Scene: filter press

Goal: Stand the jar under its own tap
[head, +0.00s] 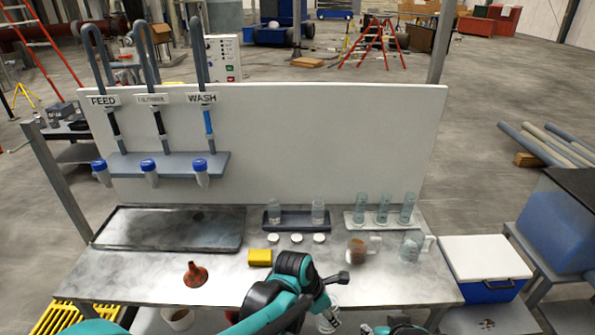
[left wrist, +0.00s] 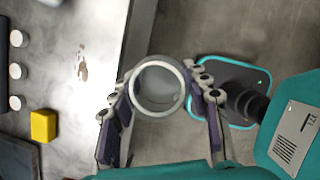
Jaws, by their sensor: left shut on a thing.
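My left gripper (left wrist: 160,95) is shut on a clear jar (left wrist: 158,87). In the left wrist view I look down on the jar's round rim between the fingers, beyond the table's edge over the floor. In the head view the jar (head: 329,318) shows only partly at the bottom, in front of the table. Three taps with blue tops hang from a grey shelf at the back left: the FEED tap (head: 101,173), a middle tap (head: 149,172) with a hard-to-read label, and the WASH tap (head: 201,172). My right gripper cannot be made out.
A dark shallow tray (head: 170,243) lies below the taps. Table room is clear around the funnel.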

